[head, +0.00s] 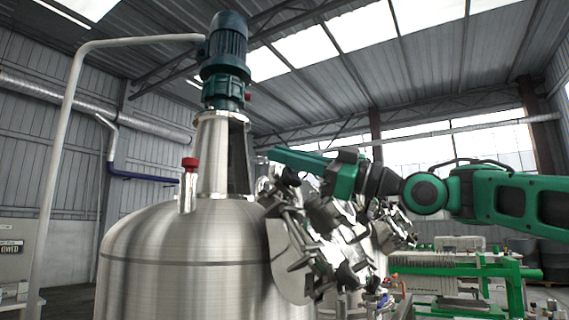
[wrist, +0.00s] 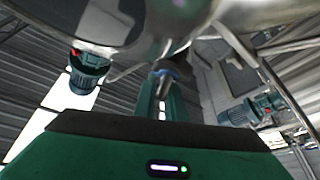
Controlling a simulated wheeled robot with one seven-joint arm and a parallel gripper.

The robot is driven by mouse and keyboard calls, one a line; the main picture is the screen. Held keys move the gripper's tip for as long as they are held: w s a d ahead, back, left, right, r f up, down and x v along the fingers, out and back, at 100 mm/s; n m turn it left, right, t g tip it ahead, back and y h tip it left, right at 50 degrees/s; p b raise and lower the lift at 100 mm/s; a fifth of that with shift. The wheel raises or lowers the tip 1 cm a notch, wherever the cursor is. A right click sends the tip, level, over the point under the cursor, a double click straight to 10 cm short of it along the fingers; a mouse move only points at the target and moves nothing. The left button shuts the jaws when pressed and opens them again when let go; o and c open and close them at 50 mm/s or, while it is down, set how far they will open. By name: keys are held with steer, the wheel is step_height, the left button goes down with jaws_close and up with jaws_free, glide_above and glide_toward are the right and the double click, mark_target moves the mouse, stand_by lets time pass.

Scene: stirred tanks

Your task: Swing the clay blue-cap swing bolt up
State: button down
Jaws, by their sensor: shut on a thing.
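My gripper (head: 272,154) reaches in from the right in the head view, its green fingers pointing left above the tilted round metal cover with several clamps (head: 290,262). In the wrist view my gripper (wrist: 162,100) is shut on a slim dark part with a blue band, which looks like the blue-cap swing bolt (wrist: 165,70). Its clay colour is hard to make out. In the head view the held bolt is too small and crowded to tell apart. The fingers hide part of it in the wrist view.
The steel tank (head: 185,260) fills the lower left, with a blue-green motor (head: 226,60) on its neck and a red-topped fitting (head: 190,165). A tall pipe (head: 65,130) rises at left. Green-framed equipment (head: 450,265) stands behind at right. Curved metal (wrist: 90,20) is close above the fingers.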

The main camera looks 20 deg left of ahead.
steer(key=shift+w+d+r, duration=0.1)
steer(key=shift+w+d, duration=0.2)
steer(key=shift+w, duration=0.15)
steer(key=c, duration=2.1)
jaws_free()
steer(key=shift+o, duration=1.2)
steer(key=shift+d, duration=0.25)
steer(key=shift+s+a, duration=0.15)
steer(key=shift+s, duration=0.05)
steer(key=shift+s, duration=0.1)
steer(key=v, duration=1.1)
